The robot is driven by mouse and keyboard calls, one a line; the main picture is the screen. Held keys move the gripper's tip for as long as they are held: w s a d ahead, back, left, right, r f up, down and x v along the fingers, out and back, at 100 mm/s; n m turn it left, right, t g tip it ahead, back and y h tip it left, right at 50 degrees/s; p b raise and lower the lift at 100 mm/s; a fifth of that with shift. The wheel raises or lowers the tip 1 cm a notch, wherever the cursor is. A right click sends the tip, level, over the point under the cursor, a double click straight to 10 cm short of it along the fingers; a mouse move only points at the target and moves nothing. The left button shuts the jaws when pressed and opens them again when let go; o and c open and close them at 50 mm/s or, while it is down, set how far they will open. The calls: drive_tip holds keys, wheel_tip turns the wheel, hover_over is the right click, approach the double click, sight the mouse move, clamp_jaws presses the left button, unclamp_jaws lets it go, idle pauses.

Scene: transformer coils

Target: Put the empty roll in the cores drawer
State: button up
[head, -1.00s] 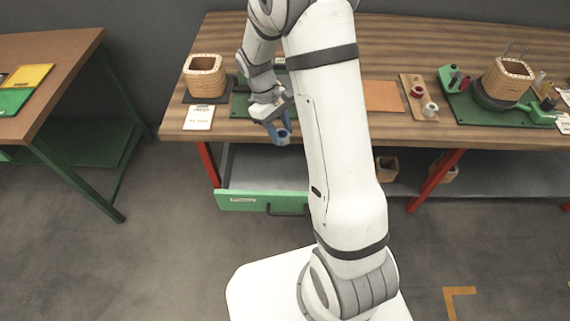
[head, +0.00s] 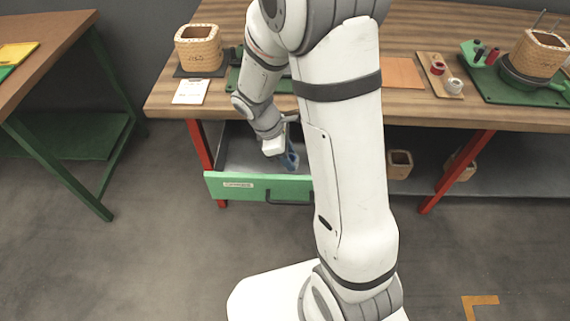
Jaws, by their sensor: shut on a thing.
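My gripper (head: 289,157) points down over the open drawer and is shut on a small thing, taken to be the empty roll. The roll is mostly hidden at the blue fingertips, so its outline is hard to tell. The cores drawer (head: 222,187) is pulled out under the bench, with a green front, a white label too small to read and a dark handle. Its grey inside shows left of my gripper. I cannot tell whether the roll touches the drawer floor.
The wooden bench (head: 168,101) stands above the drawer, its front edge close behind my arm. My arm hides the drawer's right part.

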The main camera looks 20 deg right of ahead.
drive_tip(key=shift+f+b, duration=0.45)
drive_tip(key=shift+f, duration=1.7)
drive_tip(key=shift+f, duration=0.25)
drive_tip(key=o, duration=1)
drive_tip(key=shift+r, duration=0.1)
drive_tip(key=shift+c, duration=0.2)
